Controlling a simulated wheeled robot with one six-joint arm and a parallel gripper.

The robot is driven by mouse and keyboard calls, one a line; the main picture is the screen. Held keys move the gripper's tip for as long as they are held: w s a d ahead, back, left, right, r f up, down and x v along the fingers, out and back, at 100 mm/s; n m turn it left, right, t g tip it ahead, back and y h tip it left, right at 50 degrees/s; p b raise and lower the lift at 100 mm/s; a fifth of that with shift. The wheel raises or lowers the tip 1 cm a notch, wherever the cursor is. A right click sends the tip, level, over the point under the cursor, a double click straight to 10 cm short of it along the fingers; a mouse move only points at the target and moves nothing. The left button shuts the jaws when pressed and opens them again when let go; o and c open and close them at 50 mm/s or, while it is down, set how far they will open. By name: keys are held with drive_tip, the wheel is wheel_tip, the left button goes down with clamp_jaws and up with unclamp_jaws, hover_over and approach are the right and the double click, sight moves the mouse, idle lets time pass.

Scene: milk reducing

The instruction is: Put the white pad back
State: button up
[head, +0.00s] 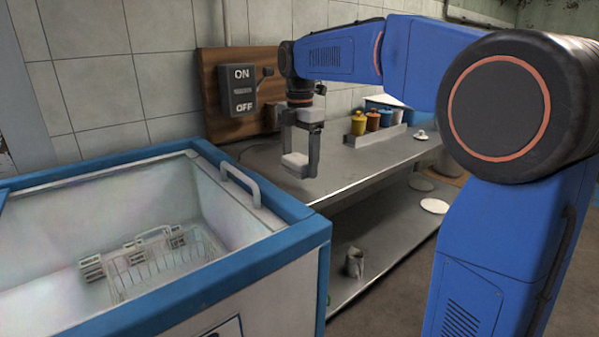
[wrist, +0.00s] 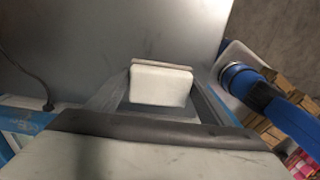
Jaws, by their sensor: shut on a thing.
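The white pad (head: 296,160) is a small pale block held between the fingertips of my gripper (head: 299,165).
A blue-rimmed chest (head: 270,200) with a wire basket (head: 160,262) inside stands open at the left. An ON/OFF switch box (head: 241,90) is on the wall behind. Coloured canisters (head: 372,121) stand on the counter at the back. A lower shelf (head: 375,262) holds a metal jug (head: 354,263).

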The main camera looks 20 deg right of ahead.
sight(300, 158)
drive_tip(key=shift+f, duration=1.65)
drive_tip(key=shift+f, duration=0.1)
drive_tip(key=o, duration=1)
wheel_tip(300, 158, up, 12)
drive_tip(key=shift+r, duration=0.1)
